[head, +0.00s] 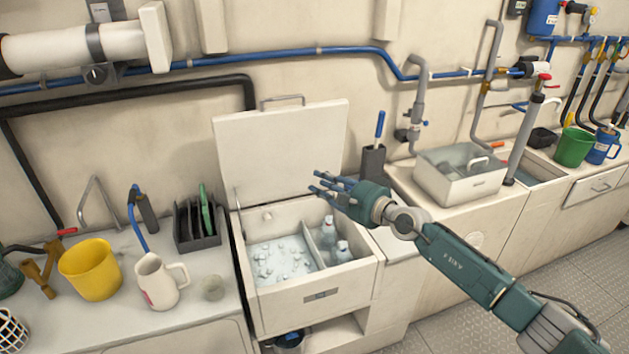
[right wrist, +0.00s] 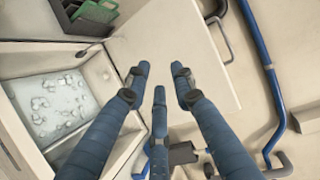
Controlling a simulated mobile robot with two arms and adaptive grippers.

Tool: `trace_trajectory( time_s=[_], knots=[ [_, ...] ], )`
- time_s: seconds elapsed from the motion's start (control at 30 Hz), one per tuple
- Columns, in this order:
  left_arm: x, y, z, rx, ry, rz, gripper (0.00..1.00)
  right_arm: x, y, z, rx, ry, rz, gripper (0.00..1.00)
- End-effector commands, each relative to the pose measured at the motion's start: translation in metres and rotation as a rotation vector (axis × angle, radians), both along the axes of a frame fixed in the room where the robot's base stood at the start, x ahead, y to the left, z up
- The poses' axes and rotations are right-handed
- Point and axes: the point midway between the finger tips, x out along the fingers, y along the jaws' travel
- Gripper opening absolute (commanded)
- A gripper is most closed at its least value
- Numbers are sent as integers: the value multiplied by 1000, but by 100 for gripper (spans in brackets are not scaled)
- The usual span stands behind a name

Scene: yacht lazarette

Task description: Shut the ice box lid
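The ice box (head: 318,296) is a cream chest with ice in its left compartment and bottles in the right one. Its lid (head: 280,145) stands open, upright against the back wall, with a metal handle on its top edge. My right gripper (head: 318,183) is open and empty, in front of the lid's lower right part and above the box's right rear. In the right wrist view the three spread fingers (right wrist: 160,88) point toward the lid (right wrist: 190,55), with the ice box (right wrist: 50,100) at left. I cannot tell whether they touch the lid. My left gripper is not in view.
At left, the counter holds a yellow bucket (head: 91,270), a white jug (head: 158,280) and a dark rack (head: 196,226). Blue pipe runs along the wall.

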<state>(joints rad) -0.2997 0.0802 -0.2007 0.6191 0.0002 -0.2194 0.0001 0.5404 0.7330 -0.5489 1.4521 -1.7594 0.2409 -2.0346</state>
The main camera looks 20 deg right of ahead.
Motion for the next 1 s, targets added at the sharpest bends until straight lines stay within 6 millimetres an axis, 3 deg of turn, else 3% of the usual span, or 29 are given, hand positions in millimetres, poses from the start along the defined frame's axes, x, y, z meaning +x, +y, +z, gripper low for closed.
trace_trajectory(
  time_s=[0.2,0.4,0.8,0.93,1.0],
  knots=[
    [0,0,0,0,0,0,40,-45,-22,5,-5,2,-1,24],
    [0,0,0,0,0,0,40,-71,-34,10,-2,1,-2,24],
    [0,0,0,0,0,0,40,-78,-36,12,0,1,0,24],
    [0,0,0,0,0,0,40,-77,-38,2,63,34,-18,0],
    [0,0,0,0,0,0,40,-75,-45,-18,205,105,-63,0]
  ],
)
